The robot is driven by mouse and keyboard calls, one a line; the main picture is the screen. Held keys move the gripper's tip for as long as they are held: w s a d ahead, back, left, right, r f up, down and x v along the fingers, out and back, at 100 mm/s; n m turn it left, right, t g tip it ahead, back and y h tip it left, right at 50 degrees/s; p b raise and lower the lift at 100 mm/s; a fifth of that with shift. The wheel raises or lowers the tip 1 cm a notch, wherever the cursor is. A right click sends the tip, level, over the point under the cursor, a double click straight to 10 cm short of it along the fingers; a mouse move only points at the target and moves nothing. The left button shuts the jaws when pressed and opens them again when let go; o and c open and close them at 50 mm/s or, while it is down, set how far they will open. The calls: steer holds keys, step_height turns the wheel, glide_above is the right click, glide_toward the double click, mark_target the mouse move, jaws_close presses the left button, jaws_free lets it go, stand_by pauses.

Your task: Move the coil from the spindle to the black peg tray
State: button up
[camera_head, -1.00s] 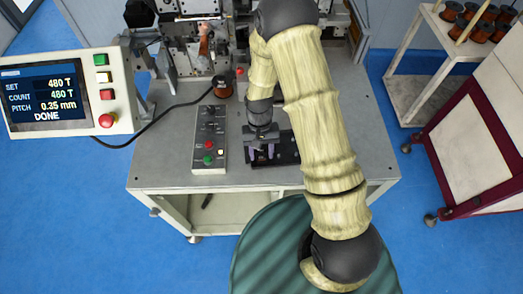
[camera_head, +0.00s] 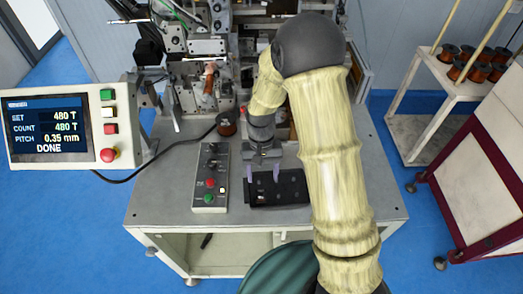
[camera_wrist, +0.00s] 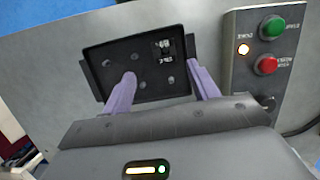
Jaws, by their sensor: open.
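The coil (camera_head: 209,82) shows as a copper-coloured winding on the spindle of the winder at the back of the table in the head view. The black peg tray (camera_head: 290,192) lies flat near the table's front, with several small grey pegs; it also shows in the wrist view (camera_wrist: 152,93). My gripper (camera_head: 263,171) is open and empty, its two purple fingers spread apart over the tray's far left part. In the wrist view my gripper (camera_wrist: 161,76) has the tray behind and between its fingers. I cannot tell the height of the fingertips above the tray.
A button box (camera_head: 211,178) stands left of the tray. The display panel (camera_head: 50,128) reads DONE. A cart (camera_head: 455,90) with several copper spools is at the right. The table's front left is clear.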

steer(key=b+v, duration=0.1)
steer(key=v, duration=0.8)
steer(key=shift+r+b, duration=0.2)
steer(key=shift+b, duration=0.15)
stand_by(0.9)
